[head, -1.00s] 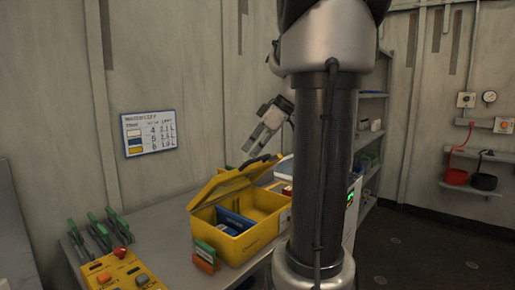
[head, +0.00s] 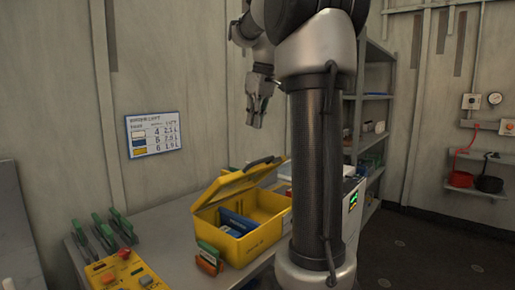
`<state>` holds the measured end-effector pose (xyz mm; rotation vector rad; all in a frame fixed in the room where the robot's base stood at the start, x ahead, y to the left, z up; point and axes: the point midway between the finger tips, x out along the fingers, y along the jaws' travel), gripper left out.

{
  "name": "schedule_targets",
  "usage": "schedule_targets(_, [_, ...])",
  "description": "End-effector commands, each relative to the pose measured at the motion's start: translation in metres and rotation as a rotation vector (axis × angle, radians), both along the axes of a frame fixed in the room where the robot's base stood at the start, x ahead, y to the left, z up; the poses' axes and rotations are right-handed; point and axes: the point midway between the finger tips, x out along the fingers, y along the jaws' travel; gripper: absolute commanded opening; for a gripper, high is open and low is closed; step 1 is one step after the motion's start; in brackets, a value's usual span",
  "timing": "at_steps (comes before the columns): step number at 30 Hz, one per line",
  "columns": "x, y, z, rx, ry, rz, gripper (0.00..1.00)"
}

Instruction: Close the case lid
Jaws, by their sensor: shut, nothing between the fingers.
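The yellow case (head: 262,240) stands on the grey bench, left of my arm. Its lid (head: 238,182) is raised, tilted up over the back of the case, with a dark handle on its upper edge. Inside the case lies a blue item (head: 236,222); the right part of the interior is partly hidden. My gripper (head: 254,120) is above the lid, well clear of it, pointing down. Its fingers are together and hold nothing.
Orange and green items (head: 208,258) stand against the case's front left. A yellow control box (head: 125,275) and green-handled tools (head: 103,230) are on the bench (head: 165,228) further left. Shelves (head: 372,110) stand behind my arm. The air above the case is clear.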

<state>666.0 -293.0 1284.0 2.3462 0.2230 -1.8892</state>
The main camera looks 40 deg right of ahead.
Motion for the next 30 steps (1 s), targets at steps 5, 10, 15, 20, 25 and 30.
schedule_targets(5, [0.008,0.002,-0.040,0.001,0.003,0.001,0.00])
schedule_targets(10, [0.002,0.000,-0.067,0.000,0.001,0.000,0.00])
schedule_targets(15, [-0.007,-0.001,-0.082,0.000,0.000,0.001,0.00])
schedule_targets(20, [-0.010,-0.002,-0.086,0.000,-0.002,0.002,0.00])
schedule_targets(25, [-0.010,-0.002,-0.087,0.000,-0.002,0.002,0.00])
schedule_targets(30, [-0.010,-0.002,-0.087,0.001,-0.004,0.001,0.00])
